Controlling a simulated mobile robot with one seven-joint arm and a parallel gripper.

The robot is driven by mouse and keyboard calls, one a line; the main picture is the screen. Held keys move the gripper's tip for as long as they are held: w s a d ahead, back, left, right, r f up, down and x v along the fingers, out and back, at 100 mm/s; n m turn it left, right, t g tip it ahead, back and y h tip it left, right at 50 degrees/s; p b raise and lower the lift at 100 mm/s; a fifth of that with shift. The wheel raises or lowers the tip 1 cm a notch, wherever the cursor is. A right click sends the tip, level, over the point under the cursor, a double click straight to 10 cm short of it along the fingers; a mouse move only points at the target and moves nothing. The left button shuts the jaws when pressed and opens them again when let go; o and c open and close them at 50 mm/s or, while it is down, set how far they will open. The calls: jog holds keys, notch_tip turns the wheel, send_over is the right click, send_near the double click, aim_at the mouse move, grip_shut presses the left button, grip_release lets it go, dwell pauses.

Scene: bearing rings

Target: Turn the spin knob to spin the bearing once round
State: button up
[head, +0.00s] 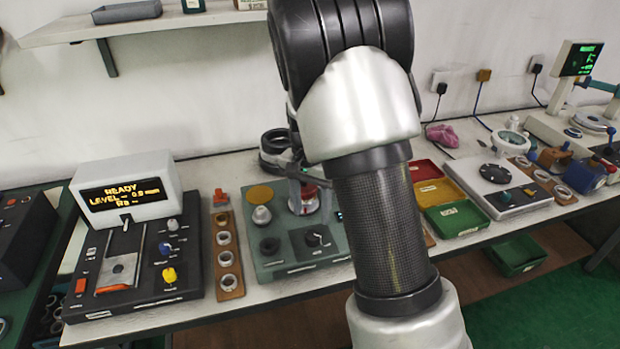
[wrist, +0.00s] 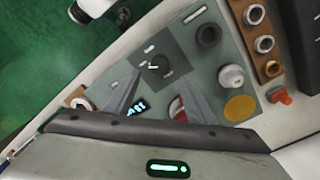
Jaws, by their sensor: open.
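A green-grey tester unit (head: 290,262) stands on the bench, partly hidden by my arm. It carries a black pointer knob (head: 317,237), also in the wrist view (wrist: 155,67), a round black part (head: 269,245) and a pale domed knob (head: 262,215). I see no readable label showing which is the spin knob. A red and silver round part (head: 303,197) sits toward the back; I cannot tell whether it holds the bearing. My gripper (wrist: 162,80) is open and empty over the unit, its fingers apart on the pointer knob's near side in the wrist view.
A wooden strip (head: 227,262) with several rings stands left of the unit. Further left is a black unit (head: 130,268) with a lit display (head: 124,195). Red, yellow and green trays (head: 457,219) stand to the right. A shelf (head: 165,27) hangs above.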

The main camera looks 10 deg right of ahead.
notch_tip(320, 180, up, 10)
jog(key=shift+w+a+f+p, duration=0.15)
jog(key=shift+p, duration=0.2)
jog(key=s+r+n+t+y+p, duration=0.1)
jog(key=s+r+n+t+p, duration=0.25)
jog(key=s+r, duration=1)
jog(key=s+a+r+n+t+p, duration=0.1)
jog(key=s+r+n, duration=0.4)
jog(key=s, duration=0.5)
jog(key=t+p, duration=0.1)
jog(key=p, duration=0.1)
jog(key=shift+s+a+h+p, duration=0.15)
jog(key=shift+h+p, duration=0.15)
jog(key=shift+p, duration=0.05)
jog(key=shift+t, duration=0.25)
